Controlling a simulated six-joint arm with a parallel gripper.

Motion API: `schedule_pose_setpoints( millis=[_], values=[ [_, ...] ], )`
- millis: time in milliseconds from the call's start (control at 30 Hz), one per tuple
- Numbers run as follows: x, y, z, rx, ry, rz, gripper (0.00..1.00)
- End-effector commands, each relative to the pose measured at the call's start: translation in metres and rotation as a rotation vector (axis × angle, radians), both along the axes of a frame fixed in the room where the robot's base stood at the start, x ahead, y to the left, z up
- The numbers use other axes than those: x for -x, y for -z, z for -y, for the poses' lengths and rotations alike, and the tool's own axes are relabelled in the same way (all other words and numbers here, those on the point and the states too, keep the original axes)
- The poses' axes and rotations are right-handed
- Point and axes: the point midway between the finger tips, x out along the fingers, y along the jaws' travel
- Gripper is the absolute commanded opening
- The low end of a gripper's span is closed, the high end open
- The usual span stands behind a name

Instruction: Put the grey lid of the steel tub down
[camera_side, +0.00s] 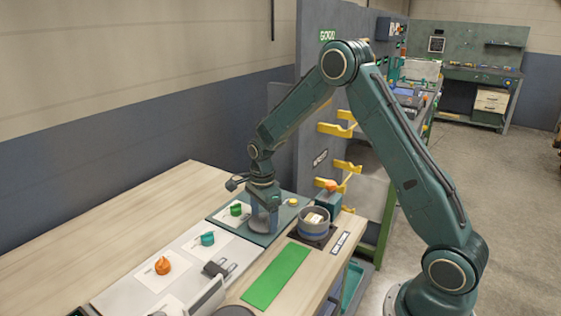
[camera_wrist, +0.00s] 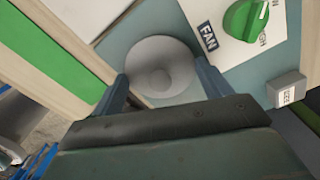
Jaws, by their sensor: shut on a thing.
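The grey round lid (camera_wrist: 155,54) with a raised knob in its middle sits between the two fingertips of my gripper (camera_wrist: 163,84) in the wrist view. My gripper is shut on it. In the side view my gripper (camera_side: 265,220) points down at the teal panel, close beside the green knob, and the lid is hard to make out there. I cannot tell whether the lid touches the panel. The steel tub (camera_side: 314,228) stands to the right of my gripper, open on top, with pale things inside.
The teal panel (camera_side: 262,238) carries a green FAN knob (camera_wrist: 246,18). A white panel with teal (camera_side: 207,239) and orange (camera_side: 162,265) knobs lies nearer the camera. A green mat (camera_side: 276,277) is clear. A yellow button (camera_side: 293,202) is close behind my gripper.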

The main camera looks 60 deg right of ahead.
Motion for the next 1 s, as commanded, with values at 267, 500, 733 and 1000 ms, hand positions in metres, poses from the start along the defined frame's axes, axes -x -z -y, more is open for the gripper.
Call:
schedule_pose_setpoints(
  millis=[267,500,733,1000],
  values=[
    [0.000,0.003,0.000,0.000,0.000,-0.001,0.84],
    [0.000,0.002,0.000,0.000,0.000,0.000,0.99],
    [0.000,0.000,0.000,0.000,0.000,0.001,0.99],
    [-0.001,-0.020,0.000,0.001,0.000,0.004,0.99]
  ],
)
